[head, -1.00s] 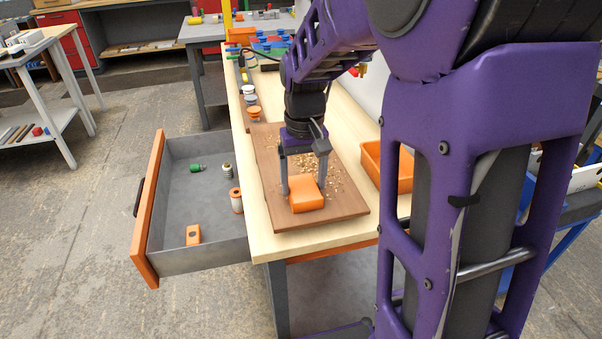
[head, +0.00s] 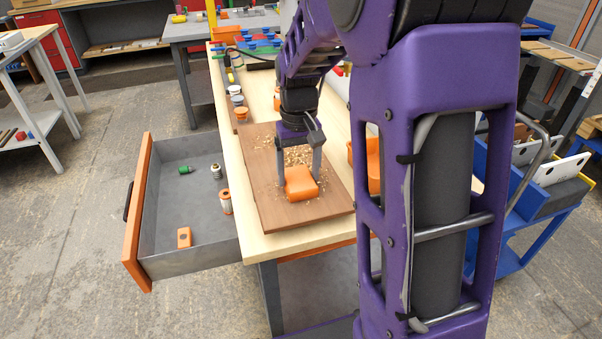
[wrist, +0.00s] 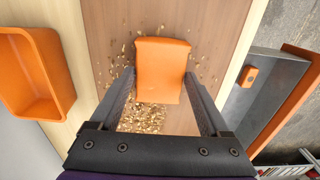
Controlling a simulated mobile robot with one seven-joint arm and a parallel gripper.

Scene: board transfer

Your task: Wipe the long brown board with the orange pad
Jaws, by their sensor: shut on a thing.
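The long brown board (head: 287,211) lies on the light wooden bench top, with pale wood shavings (head: 263,142) scattered over its middle. The orange pad (head: 300,183) is on or just above the near part of the board; I cannot tell if it touches. My gripper (head: 297,172) points down and is shut on the pad, one finger on each side. In the wrist view the pad (wrist: 162,70) sits between the fingertips, and a heap of shavings (wrist: 142,117) lies on the board (wrist: 113,22) next to it, partly hidden by my gripper.
An open grey drawer (head: 165,215) with an orange front juts out left of the bench, holding several small parts. An orange bin (head: 374,170) stands right of the board, partly hidden by my arm. Small jars (head: 241,115) line the bench's left edge.

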